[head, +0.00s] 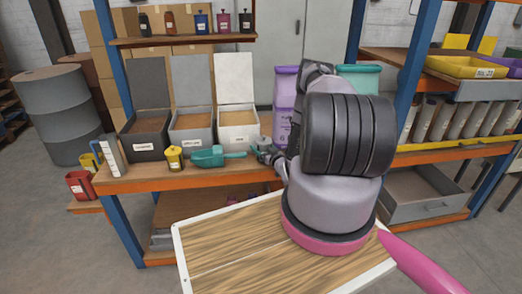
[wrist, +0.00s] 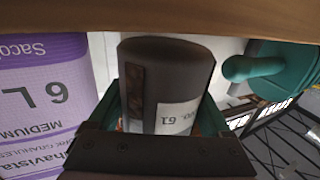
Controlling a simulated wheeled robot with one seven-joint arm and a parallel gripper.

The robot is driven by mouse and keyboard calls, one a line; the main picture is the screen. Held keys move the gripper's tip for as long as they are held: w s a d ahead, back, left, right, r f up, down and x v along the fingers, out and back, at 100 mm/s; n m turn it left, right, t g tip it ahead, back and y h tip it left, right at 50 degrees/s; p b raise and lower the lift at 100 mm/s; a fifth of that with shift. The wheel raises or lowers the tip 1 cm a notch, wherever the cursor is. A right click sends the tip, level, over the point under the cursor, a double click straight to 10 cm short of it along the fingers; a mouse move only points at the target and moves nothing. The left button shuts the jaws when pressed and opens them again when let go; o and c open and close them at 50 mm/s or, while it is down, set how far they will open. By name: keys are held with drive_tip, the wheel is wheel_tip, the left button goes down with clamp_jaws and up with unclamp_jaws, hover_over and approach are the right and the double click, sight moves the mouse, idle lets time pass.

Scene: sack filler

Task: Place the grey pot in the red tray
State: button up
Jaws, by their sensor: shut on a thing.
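In the head view my gripper (head: 266,156) shows only in part, beside the white bin above the wooden shelf; my arm hides the rest. The pot cannot be made out there. I cannot tell if the pot touches the shelf. I cannot make out a red tray in either view.
A purple sack (wrist: 45,95) stands close beside the pot. A teal scoop (head: 215,156) lies on the shelf (head: 200,176) left of my gripper. Lidded bins, including a white bin (head: 238,128), stand behind. A red container (head: 80,185) is far left, a yellow tray (head: 468,67) far right.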

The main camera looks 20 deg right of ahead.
drive_tip(key=shift+f, duration=0.65)
drive_tip(key=shift+f, duration=0.1)
drive_tip(key=o, duration=1.2)
drive_tip(key=shift+c, duration=0.2)
drive_tip(key=shift+f, duration=0.1)
